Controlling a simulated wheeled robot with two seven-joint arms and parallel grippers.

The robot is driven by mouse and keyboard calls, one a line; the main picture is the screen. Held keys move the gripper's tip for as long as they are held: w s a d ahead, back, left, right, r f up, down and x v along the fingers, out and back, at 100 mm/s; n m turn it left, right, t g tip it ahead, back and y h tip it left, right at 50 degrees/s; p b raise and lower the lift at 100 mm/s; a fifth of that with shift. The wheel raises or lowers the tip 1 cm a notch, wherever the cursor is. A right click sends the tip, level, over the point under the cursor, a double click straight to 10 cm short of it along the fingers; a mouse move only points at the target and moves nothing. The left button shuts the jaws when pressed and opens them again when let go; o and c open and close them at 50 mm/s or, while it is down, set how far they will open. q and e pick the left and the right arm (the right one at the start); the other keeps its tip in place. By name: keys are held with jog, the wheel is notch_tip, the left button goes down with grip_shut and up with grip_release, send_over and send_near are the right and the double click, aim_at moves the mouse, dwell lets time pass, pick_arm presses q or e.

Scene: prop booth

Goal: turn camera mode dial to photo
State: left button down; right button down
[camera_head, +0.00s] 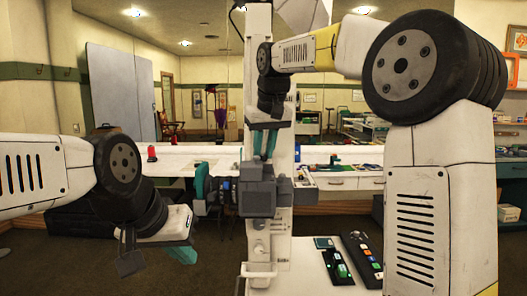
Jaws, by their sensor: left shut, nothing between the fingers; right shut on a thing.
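A dark grey boxy camera (257,198) sits in front of a tall white post in the middle of the view. A round dark and teal part (201,190) shows at its left. My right gripper (263,156) points down at the camera's top, its teal fingers shut on what looks like the mode dial. The dial is mostly hidden by the fingertips, and its setting cannot be read. My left gripper (188,258) is shut and empty, low and left of the camera, apart from it.
The white post (285,105) rises behind the camera. A white surface (300,262) below right carries a dark panel with coloured buttons (363,257) and a smaller device with green parts (337,266). A long white counter (340,182) runs behind. Open floor lies at lower left.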

jog(key=m+h, duration=0.1)
jog(key=m, duration=0.2)
jog(key=m+h, duration=0.1)
jog(key=m, duration=0.1)
jog(key=shift+a+m, duration=0.2)
jog(key=shift+m, duration=0.2)
jog(key=m+h, duration=0.1)
jog(key=m, duration=0.1)
jog(key=m+h, duration=0.1)
jog(key=m, duration=0.1)
jog(key=shift+w+a+m+g, duration=0.1)
jog(key=shift+m+g, duration=0.2)
jog(key=shift+m, duration=0.1)
jog(key=c, duration=1.2)
grip_release()
jog(key=shift+c, duration=0.2)
jog(key=v, duration=0.7)
jog(key=shift+a+r, duration=0.15)
jog(key=shift+r, duration=0.25)
